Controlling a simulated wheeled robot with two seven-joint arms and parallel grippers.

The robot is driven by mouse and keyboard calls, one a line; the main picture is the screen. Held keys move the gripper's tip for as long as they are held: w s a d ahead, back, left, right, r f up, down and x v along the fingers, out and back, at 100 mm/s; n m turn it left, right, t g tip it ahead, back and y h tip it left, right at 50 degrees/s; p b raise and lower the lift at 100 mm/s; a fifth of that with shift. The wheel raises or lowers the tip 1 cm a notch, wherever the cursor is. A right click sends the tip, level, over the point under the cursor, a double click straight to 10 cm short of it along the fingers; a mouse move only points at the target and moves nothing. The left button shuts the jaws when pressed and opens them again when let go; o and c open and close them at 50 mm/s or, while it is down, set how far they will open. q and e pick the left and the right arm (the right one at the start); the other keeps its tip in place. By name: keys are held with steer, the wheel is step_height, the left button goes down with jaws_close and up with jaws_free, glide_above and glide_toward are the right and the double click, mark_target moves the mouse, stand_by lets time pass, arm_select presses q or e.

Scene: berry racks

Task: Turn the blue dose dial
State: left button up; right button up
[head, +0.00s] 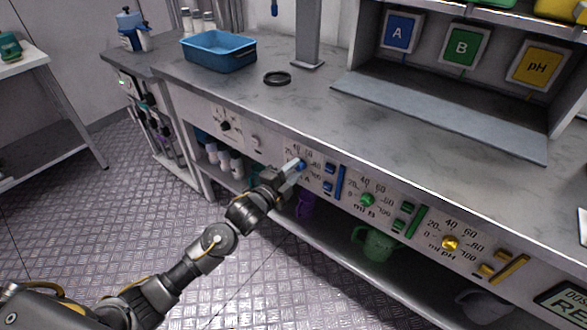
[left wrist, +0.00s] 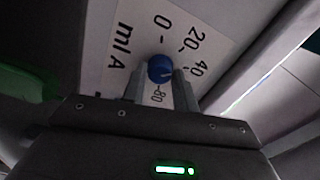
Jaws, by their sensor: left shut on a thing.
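The blue dose dial (head: 302,165) is a small round knob on the counter's front panel, in the "ml A" scale. My left gripper (head: 294,168) reaches it from the front left and is shut on it. In the left wrist view the blue dial (left wrist: 160,67) sits between the two fingers of my left gripper (left wrist: 160,82). The marks 0, 20, 40 and 80 show around it; the rest of the scale is hidden. A faint light mark shows on the dial, but its exact setting is hard to read. My right gripper is not in view.
Right of the blue dial are blue buttons (head: 329,177), a green dial (head: 367,200) and a yellow dial (head: 450,243). A blue tray (head: 218,52) and a black ring (head: 277,78) lie on the counter. A lower shelf with a green jug (head: 378,244) runs beneath the panel.

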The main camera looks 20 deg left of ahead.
arm_select(q)
steer(key=shift+m+p, duration=0.3)
steer(key=shift+m, duration=0.8)
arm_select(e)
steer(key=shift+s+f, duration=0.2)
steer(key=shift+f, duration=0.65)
arm_select(q)
steer(key=o, duration=1)
steer(key=shift+d, duration=0.1)
steer(key=shift+c, duration=0.2)
steer(key=v, duration=1.1)
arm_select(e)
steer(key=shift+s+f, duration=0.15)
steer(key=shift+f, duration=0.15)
arm_select(q)
steer(key=shift+w, duration=0.1)
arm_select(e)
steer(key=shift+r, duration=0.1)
